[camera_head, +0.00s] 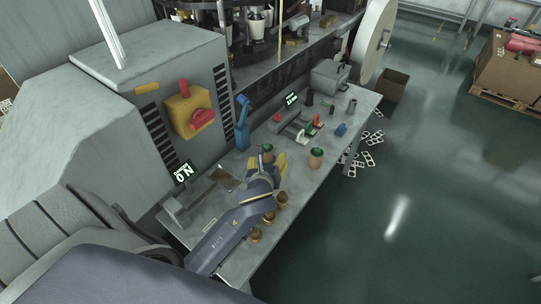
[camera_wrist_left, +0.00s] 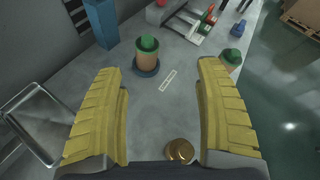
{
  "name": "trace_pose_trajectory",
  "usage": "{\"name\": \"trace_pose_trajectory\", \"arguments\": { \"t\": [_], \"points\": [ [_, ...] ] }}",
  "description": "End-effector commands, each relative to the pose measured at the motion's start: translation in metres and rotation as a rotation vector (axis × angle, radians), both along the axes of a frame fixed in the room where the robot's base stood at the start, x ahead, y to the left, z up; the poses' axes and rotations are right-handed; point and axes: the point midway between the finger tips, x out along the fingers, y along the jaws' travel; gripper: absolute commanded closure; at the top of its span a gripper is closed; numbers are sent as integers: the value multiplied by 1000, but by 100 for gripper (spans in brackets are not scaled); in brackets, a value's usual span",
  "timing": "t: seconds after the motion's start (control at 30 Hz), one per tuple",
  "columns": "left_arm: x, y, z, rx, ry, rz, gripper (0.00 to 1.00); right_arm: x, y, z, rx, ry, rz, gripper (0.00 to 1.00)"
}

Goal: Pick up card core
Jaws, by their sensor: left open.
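Two tan, cardboard-coloured cylinders with green tops stand on the grey bench; I take these for card cores, but cannot tell which one is meant. The nearer core (camera_wrist_left: 147,60) stands upright on a dark round base in the left wrist view, ahead of the gap between my fingers. In the head view its green top (camera_head: 267,148) shows just beyond my gripper, its body mostly hidden. The other core (camera_head: 316,158) stands to the right, and in the left wrist view (camera_wrist_left: 229,66) it is partly behind a finger. My left gripper (camera_wrist_left: 160,68) is open and empty, also in the head view (camera_head: 266,166).
Several brass-coloured round pieces (camera_head: 256,235) stand beside my left arm. A blue upright fixture (camera_head: 242,130) and a shallow metal tray (camera_wrist_left: 38,120) are to the left. Red and green handled tools (camera_head: 303,132) lie farther along the bench (camera_head: 338,138). The floor drops away at right.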

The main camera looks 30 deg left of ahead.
Motion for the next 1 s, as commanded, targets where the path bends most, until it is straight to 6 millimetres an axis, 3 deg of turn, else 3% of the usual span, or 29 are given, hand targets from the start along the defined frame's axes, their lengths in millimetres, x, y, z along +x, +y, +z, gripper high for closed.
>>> {"name": "trace_pose_trajectory", "arguments": {
  "t": [0.2,0.37,1.0],
  "points": [
    [-22,12,-10,159,96,-20,28,1,0,0,0,-1,0,56],
    [-21,19,-15,199,120,-26,28,1,0,0,0,-1,0,56],
    [60,61,-59,201,121,-26,28,2,0,0,0,-3,0,56]
  ]
}}
